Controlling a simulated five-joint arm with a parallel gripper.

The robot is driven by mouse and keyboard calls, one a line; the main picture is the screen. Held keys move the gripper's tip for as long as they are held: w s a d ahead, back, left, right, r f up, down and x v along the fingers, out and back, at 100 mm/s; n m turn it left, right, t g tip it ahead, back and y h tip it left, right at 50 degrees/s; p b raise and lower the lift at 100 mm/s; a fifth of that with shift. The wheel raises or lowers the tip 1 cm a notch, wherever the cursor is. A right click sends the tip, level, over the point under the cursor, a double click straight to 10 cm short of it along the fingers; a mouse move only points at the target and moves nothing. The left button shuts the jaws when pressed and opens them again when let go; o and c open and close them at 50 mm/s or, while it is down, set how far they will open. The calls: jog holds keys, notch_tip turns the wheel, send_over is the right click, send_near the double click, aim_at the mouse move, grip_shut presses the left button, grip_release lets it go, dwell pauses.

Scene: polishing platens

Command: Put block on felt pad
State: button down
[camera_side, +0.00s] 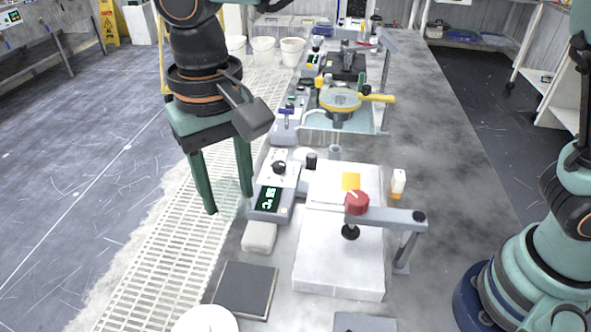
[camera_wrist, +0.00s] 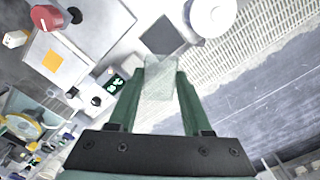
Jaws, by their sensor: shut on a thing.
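My gripper (camera_side: 229,203) hangs over the pale perforated floor strip, left of the bench, its two green fingers pointing down. In the wrist view my gripper (camera_wrist: 164,70) is shut on a pale, glassy block (camera_wrist: 158,82) between the fingers. The block is hard to make out in the side view, where the grating shows through the gap. A dark square pad with a pale edge, which looks like the felt pad (camera_side: 245,290), lies flat at the bench's near left. It also shows past the fingertips in the wrist view (camera_wrist: 163,36). The gripper is raised and apart from it.
A whitish lump (camera_side: 259,236) lies just behind the pad. A control box with a green display (camera_side: 270,199) stands behind that. A white slab (camera_side: 338,262) under a red-knobbed clamp (camera_side: 357,202) is to the right. A round white dish (camera_side: 205,321) sits in front.

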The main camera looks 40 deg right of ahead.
aim_at(246, 288)
jog(key=shift+s+a+f, duration=0.2)
jog(key=shift+a+f, duration=0.05)
jog(key=shift+a, duration=0.1)
notch_tip(246, 288, down, 20)
jog(key=shift+r, duration=0.2)
jog(key=shift+f, duration=0.1)
jog(key=shift+c, duration=1.7)
grip_release()
